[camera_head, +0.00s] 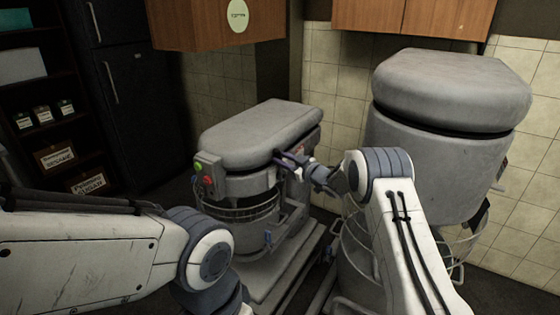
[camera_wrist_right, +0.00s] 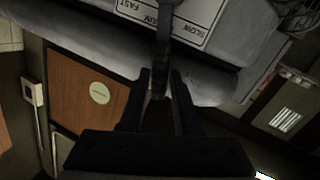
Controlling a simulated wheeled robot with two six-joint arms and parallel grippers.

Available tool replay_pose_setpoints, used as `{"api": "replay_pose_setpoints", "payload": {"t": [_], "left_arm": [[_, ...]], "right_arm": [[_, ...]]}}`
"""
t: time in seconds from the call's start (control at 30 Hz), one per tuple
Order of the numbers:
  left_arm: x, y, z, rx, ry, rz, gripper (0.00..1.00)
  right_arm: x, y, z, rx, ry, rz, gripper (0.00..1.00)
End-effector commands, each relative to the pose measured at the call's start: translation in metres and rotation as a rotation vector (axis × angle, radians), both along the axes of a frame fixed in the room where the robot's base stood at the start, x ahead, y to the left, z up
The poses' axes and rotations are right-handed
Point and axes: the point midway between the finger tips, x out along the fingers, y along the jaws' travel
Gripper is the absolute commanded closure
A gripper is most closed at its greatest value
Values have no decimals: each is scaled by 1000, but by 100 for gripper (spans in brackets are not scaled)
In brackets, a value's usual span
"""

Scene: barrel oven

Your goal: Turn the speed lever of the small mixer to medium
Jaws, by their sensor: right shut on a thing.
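The small mixer (camera_head: 255,135) stands in the middle of the head view, grey with a rounded top and a wire guard around its bowl. My right gripper (camera_head: 284,157) is at the right side of its head. In the right wrist view my right gripper (camera_wrist_right: 161,84) is shut on the dark speed lever (camera_wrist_right: 163,45), which runs up between the fingers. The lever crosses the speed label (camera_wrist_right: 180,14), with FAST and the letters "UM" on its left and SLOW on its right. The fingers partly hide the lever's end. My left gripper is out of view.
A larger mixer (camera_head: 445,150) stands close on the right, behind my right arm. A green and a red button (camera_head: 208,180) sit on the small mixer's front. Wooden cabinets (camera_head: 220,22) hang above. A shelf with jars (camera_head: 45,112) and a dark fridge (camera_head: 135,85) are at left.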

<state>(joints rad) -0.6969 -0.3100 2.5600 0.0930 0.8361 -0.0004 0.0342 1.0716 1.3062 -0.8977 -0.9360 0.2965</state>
Motion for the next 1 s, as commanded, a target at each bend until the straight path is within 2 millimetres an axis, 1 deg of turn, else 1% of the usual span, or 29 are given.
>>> {"api": "replay_pose_setpoints", "payload": {"t": [0.03, 0.1, 0.23, 0.5, 0.53, 0.57, 0.6, 1.0], "left_arm": [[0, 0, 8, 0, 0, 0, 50], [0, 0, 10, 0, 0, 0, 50], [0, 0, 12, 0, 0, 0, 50], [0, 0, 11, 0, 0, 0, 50], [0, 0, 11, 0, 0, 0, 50], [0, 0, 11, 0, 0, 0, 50], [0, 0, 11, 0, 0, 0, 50], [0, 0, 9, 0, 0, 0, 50]], "right_arm": [[3, -3, 5, 17, 24, -2, 100], [6, -5, 6, 39, 53, -2, 100], [8, -6, 4, 59, 80, -3, 100], [8, -6, 4, 59, 81, -3, 100], [8, -6, 4, 59, 81, -3, 65], [8, -6, 4, 59, 81, -3, 54], [8, -6, 4, 59, 81, -2, 39], [5, -9, 4, 58, 80, -2, 39]]}}
